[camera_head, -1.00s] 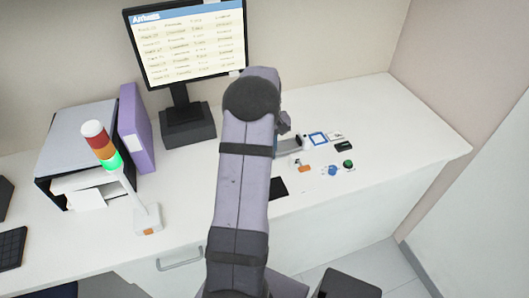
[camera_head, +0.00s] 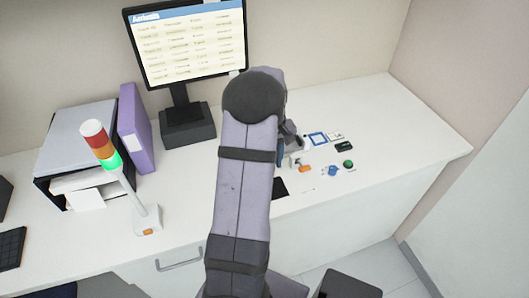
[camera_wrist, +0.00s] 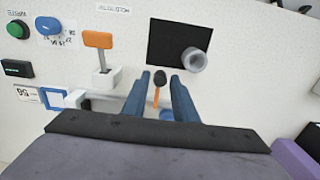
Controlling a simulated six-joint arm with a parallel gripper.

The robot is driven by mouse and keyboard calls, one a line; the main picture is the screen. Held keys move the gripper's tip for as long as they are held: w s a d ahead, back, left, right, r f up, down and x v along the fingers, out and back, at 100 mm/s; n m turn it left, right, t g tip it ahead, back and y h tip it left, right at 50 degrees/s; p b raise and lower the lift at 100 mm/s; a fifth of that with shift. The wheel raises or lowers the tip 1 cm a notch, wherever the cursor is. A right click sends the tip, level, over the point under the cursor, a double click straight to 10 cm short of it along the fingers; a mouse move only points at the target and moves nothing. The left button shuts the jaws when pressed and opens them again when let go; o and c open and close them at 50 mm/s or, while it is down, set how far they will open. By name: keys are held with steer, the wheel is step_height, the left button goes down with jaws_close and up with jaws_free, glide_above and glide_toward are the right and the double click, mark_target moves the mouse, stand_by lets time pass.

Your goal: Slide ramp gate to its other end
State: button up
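In the wrist view, my gripper (camera_wrist: 161,78) has two blue fingers spread apart, pointing at the panel. A small black knob on an orange stem (camera_wrist: 159,80) shows between the fingertips, with gaps visible on both sides. An orange-topped lever (camera_wrist: 98,40) stands on a white base to the left of the fingers. It also shows in the head view (camera_head: 305,169). I cannot tell for sure which of these is the ramp gate. My arm hides the fingers and the black knob in the head view.
A black square (camera_wrist: 178,44) with a grey tube end (camera_wrist: 194,59) lies beyond the fingers. A blue square frame (camera_head: 318,139), a black box (camera_head: 344,147), a blue knob (camera_head: 333,171) and a green button (camera_head: 348,164) are on the right. A signal tower (camera_head: 103,147) stands left.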

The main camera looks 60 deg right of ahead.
steer(key=shift+r, duration=0.1)
steer(key=shift+r+p, duration=2.15)
steer(key=shift+r, duration=0.35)
steer(key=shift+f, duration=0.1)
